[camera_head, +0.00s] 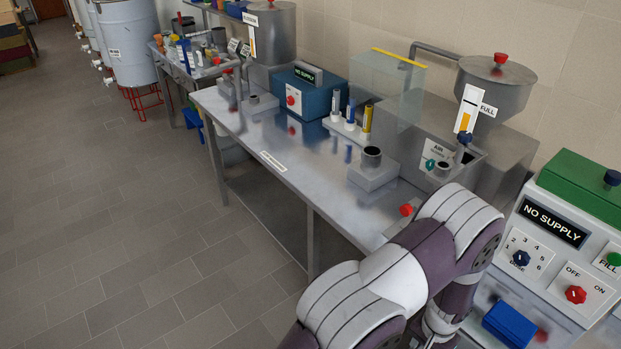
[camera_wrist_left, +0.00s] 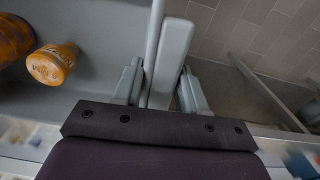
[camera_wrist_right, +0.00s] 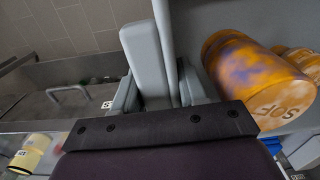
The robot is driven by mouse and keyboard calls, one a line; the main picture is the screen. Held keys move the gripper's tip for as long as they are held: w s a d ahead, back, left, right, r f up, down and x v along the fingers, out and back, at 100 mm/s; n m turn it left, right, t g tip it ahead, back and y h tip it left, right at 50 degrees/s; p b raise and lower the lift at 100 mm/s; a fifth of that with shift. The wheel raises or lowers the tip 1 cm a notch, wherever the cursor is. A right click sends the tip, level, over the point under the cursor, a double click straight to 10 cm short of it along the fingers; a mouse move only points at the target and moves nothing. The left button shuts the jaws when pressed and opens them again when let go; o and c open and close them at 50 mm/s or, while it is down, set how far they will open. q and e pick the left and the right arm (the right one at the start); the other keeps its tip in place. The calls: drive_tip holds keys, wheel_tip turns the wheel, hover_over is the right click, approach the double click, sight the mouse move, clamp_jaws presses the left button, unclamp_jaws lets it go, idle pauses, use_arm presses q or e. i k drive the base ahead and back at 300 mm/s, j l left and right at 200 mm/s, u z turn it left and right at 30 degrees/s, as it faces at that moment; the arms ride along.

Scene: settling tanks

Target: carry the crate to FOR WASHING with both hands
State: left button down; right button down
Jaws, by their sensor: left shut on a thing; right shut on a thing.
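The crate is grey; its inside floor (camera_wrist_left: 95,25) shows in the left wrist view, and it also shows in the right wrist view (camera_wrist_right: 205,15). Orange tubs lie in it: one small tub (camera_wrist_left: 53,65) in the left wrist view, and a large one (camera_wrist_right: 255,80) with lettering in the right wrist view. My left gripper (camera_wrist_left: 160,88) is shut on a grey grip at the crate's side. My right gripper (camera_wrist_right: 158,88) is shut on a similar grip at the opposite side. Neither gripper nor the crate shows in the head view. No FOR WASHING label is readable.
A long steel bench (camera_head: 285,150) runs along the wall, with a blue box (camera_head: 305,93) marked NO SUPPLY and a hopper (camera_head: 497,85) marked FULL. A NO SUPPLY panel (camera_head: 560,235) stands at right. The tiled floor (camera_head: 130,220) at left is clear.

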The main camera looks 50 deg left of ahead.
sight(296, 151)
drive_tip(key=j, duration=0.75)
drive_tip(key=i+j+u, duration=0.1)
drive_tip(key=j, duration=0.6)
drive_tip(key=j+u, duration=0.1)
drive_tip(key=j, duration=0.65)
drive_tip(key=i+j, duration=0.15)
drive_tip(key=j, duration=0.55)
drive_tip(key=i+j, duration=0.1)
drive_tip(key=j, duration=0.25)
drive_tip(key=j+u, duration=0.1)
drive_tip(key=j, duration=0.25)
drive_tip(key=i+j, duration=0.15)
drive_tip(key=j, duration=0.2)
drive_tip(key=i+j, duration=0.1)
drive_tip(key=j, duration=0.25)
drive_tip(key=i, duration=0.85)
drive_tip(key=j+u, duration=0.05)
